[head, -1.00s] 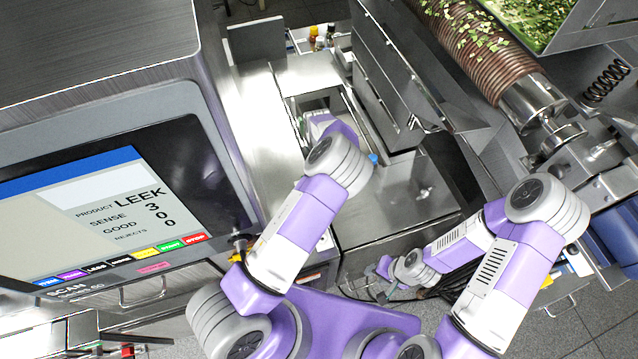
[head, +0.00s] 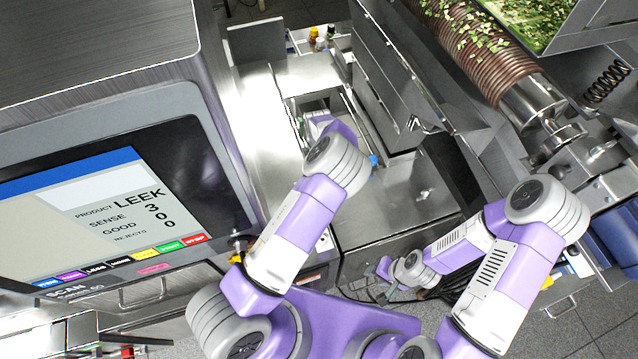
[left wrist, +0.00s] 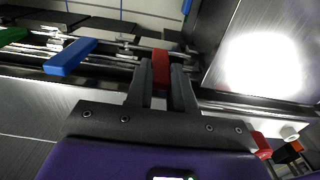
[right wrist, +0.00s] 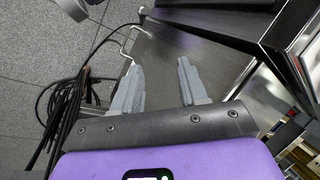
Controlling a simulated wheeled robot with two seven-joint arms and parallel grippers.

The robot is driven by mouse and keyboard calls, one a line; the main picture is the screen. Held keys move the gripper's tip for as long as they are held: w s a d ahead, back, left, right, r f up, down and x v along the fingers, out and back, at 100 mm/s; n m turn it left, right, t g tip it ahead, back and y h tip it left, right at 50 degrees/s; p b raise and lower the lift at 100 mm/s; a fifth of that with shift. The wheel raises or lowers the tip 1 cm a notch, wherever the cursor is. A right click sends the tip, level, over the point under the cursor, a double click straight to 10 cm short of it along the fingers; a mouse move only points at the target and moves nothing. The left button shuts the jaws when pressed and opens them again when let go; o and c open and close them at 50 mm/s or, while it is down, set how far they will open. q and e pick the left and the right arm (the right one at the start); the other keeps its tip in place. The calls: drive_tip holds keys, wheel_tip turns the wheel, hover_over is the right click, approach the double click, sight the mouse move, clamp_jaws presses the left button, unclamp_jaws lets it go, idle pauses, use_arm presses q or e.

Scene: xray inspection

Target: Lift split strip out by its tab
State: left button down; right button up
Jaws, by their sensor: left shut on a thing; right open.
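My left gripper reaches into an open metal bay (head: 350,112) in the head view, where its fingers are mostly hidden. In the left wrist view the left gripper (left wrist: 161,82) is shut on a red tab (left wrist: 161,68), which sits between its two fingers. Thin metal strips lie beyond the fingers; I cannot tell which one joins the red tab or whether it is split. A blue tab (left wrist: 70,57) and a green tab (left wrist: 12,35) are to the left. My right gripper (right wrist: 158,78) is open and empty, low at the machine's front; it also shows in the head view (head: 388,268).
A large display cabinet (head: 100,210) stands left of the left arm. A ribbed brown hose (head: 465,40) and metal machinery are at the right. Small bottles (head: 314,36) stand behind the bay. Black cables (right wrist: 68,115) hang near my right gripper.

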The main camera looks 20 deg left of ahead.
use_arm(q)
drive_tip(key=shift+r, duration=0.2)
drive_tip(key=shift+r+p, duration=0.7)
drive_tip(key=shift+r, duration=0.2)
drive_tip(key=shift+w+d, duration=0.15)
drive_tip(key=shift+d, duration=0.1)
drive_tip(key=shift+w+d, duration=0.5)
drive_tip(key=shift+d, duration=0.2)
drive_tip(key=shift+w+d, duration=0.1)
drive_tip(key=shift+d, duration=0.05)
idle(0.5)
wheel_tip(320, 180, up, 15)
drive_tip(key=p, duration=0.1)
drive_tip(key=shift+p, duration=0.4)
idle(0.9)
